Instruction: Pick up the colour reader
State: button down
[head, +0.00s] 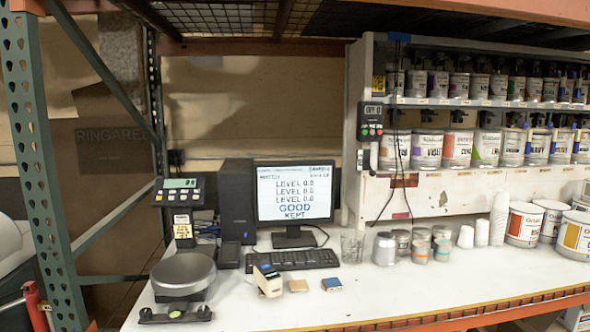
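A small cream handheld device with a dark blue top (267,279) lies on the white bench in front of the keyboard; it looks like the colour reader, though its markings are too small to read. A tan block (298,286) and a blue-topped block (332,284) lie just to its right. My gripper is not in view, and nothing is seen touching the device.
A round scale (183,275) stands left of the device. The keyboard (292,259) and monitor (295,196) are behind it. Small jars (385,249) and paint cans (524,224) stand to the right. The bench front (400,300) is clear. A green upright (40,170) stands at left.

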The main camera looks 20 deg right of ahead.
aim_at(269, 281)
jog(key=z, duration=0.25)
jog(key=i, duration=1.05)
jog(key=z, duration=0.05)
